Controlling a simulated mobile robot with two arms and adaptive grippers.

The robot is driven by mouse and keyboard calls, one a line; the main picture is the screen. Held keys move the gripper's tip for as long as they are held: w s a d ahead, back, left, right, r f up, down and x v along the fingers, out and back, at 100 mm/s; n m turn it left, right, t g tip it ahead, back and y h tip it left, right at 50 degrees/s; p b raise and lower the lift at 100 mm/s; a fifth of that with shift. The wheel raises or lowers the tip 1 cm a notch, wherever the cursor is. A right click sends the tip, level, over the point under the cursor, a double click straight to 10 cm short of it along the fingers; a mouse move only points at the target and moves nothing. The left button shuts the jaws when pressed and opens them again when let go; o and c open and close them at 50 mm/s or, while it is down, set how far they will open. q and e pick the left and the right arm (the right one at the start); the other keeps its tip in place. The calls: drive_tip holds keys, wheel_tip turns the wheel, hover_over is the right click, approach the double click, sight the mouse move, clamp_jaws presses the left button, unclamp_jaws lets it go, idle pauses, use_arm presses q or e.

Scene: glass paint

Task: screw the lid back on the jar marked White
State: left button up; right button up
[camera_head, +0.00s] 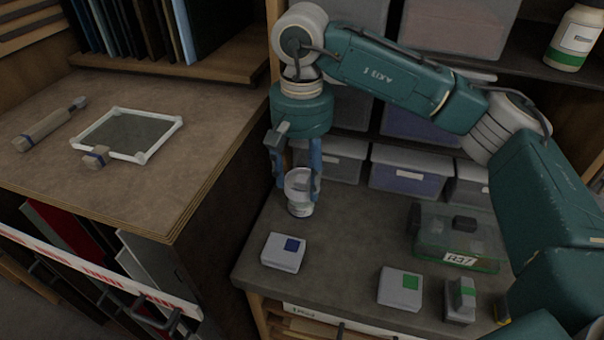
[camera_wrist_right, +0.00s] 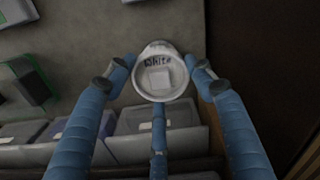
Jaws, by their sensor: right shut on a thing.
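The white jar (camera_head: 301,209) stands upright near the back left edge of the dark bench. Its pale round lid (camera_head: 298,181) is at the jar's mouth, between the fingers of my right gripper (camera_head: 298,186). In the right wrist view the lid (camera_wrist_right: 160,80) is a pale disc with a light square on it, and the word "White" reads near its upper rim. The blue fingers of my right gripper (camera_wrist_right: 160,82) close around it from both sides. I cannot tell whether the thread is engaged. My left gripper is not in view.
A white box with a blue square (camera_head: 284,252) and one with a green square (camera_head: 400,289) lie on the bench. A clear green case (camera_head: 458,238) stands to the right. Grey bins (camera_head: 408,172) line the back. A wooden counter (camera_head: 140,185) is at left.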

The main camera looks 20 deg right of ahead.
drive_tip(key=shift+f, duration=0.15)
idle(0.7)
drive_tip(key=shift+f+m+b, duration=0.15)
drive_tip(key=shift+m+b, duration=0.5)
drive_tip(key=shift+m, duration=0.45)
drive_tip(key=m, duration=0.3)
drive_tip(key=m+b, duration=0.1)
drive_tip(key=m, duration=0.3)
drive_tip(key=shift+s+m, duration=0.1)
drive_tip(key=shift+m, duration=0.5)
